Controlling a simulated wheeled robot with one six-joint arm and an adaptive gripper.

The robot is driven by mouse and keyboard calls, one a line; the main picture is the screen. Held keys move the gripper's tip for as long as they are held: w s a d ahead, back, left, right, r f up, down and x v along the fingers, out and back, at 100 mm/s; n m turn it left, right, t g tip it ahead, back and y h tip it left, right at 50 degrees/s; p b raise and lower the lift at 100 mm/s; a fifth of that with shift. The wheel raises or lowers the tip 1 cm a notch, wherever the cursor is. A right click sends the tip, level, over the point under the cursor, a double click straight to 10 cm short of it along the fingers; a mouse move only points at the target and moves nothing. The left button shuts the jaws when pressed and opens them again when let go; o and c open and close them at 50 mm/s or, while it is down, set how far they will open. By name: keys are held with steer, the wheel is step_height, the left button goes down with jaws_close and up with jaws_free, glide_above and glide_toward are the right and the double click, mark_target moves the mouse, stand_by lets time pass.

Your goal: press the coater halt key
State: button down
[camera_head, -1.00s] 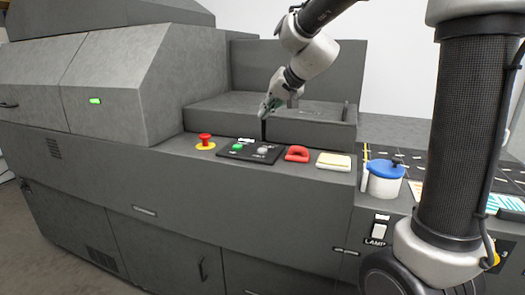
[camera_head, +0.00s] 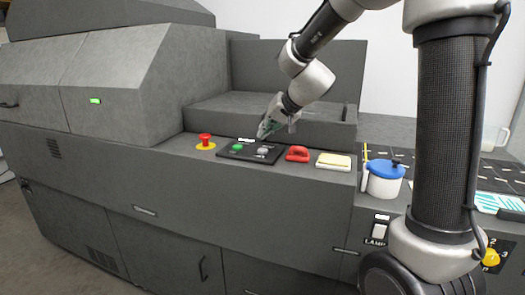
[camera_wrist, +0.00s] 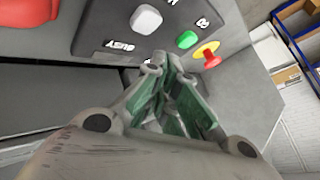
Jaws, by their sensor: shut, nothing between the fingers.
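A black control panel (camera_head: 240,155) lies on the grey machine's ledge, with a green button (camera_head: 238,147) and a light grey button (camera_head: 263,150). In the wrist view the grey button (camera_wrist: 146,18) has a label reading BUSY beside it, and the green button (camera_wrist: 187,39) is farther right. No label naming the halt key is readable. A red mushroom button on a yellow base (camera_head: 205,142) stands left of the panel. My gripper (camera_head: 263,134) is shut and empty, tips pointing down just above the panel's back edge. In the wrist view the tips (camera_wrist: 170,66) are near the panel edge; contact cannot be told.
A red handle (camera_head: 298,154) and a cream pad (camera_head: 333,161) sit right of the panel. A blue-lidded pot (camera_head: 384,180) stands farther right. A raised grey box section (camera_head: 310,129) rises behind the panel. The ledge front is clear.

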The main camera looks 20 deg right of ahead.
steer(key=shift+f, duration=1.1)
stand_by(0.6)
steer(key=shift+f, duration=0.85)
stand_by(0.5)
stand_by(0.4)
steer(key=shift+r, duration=0.9)
steer(key=shift+r, duration=2.5)
